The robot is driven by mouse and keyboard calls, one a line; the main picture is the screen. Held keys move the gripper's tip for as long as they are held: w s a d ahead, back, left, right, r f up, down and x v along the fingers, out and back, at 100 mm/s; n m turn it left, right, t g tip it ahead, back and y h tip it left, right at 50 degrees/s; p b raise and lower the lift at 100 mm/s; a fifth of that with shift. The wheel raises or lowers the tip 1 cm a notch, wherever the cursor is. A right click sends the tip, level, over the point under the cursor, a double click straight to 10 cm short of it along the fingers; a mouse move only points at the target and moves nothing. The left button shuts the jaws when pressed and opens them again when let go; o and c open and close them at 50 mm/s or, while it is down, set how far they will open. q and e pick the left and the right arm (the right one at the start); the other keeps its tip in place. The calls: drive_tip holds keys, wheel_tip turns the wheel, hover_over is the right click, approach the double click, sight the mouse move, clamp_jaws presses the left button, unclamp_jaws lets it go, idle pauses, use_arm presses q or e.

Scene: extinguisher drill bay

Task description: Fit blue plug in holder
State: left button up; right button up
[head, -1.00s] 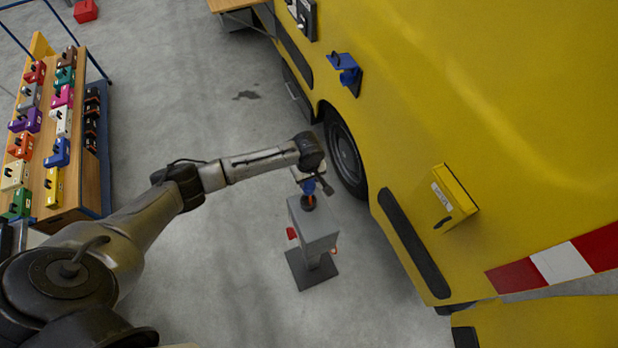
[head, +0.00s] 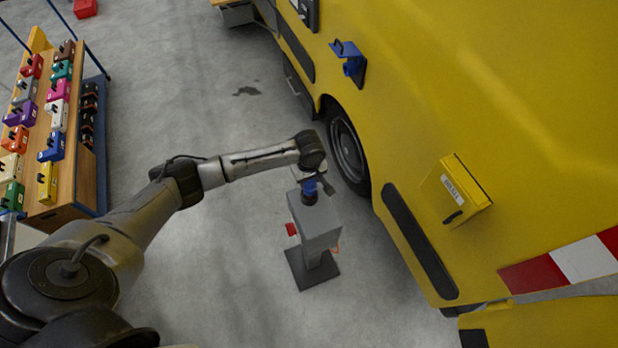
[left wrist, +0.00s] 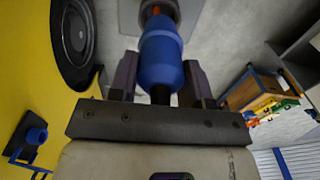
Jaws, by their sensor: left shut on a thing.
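My left gripper (head: 310,178) is shut on the blue plug (left wrist: 161,58). In the left wrist view the plug lies between both fingers. In the head view the plug (head: 309,187) shows just below the wrist, above the grey pedestal (head: 315,222). Its far end is at a dark ring with a little orange on the pedestal's top; I cannot tell whether it is seated. A blue bracket (head: 349,55) is fixed to the yellow vehicle's side; it also shows in the left wrist view (left wrist: 34,136). My right gripper is not in view.
The yellow vehicle (head: 430,100) fills the right side, with a wheel (head: 347,148) close to the pedestal. A yellow box (head: 455,190) sticks out from it. A wooden rack (head: 62,175) with several coloured blocks stands at left.

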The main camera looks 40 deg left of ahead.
use_arm(q)
drive_tip(key=shift+f, duration=0.15)
drive_tip(key=shift+w+p, duration=0.1)
drive_tip(key=shift+p, duration=0.3)
drive_tip(key=shift+p, duration=0.35)
idle(0.6)
drive_tip(key=shift+p, duration=0.3)
idle(0.4)
drive_tip(key=shift+p, duration=0.55)
drive_tip(key=shift+f, duration=0.45)
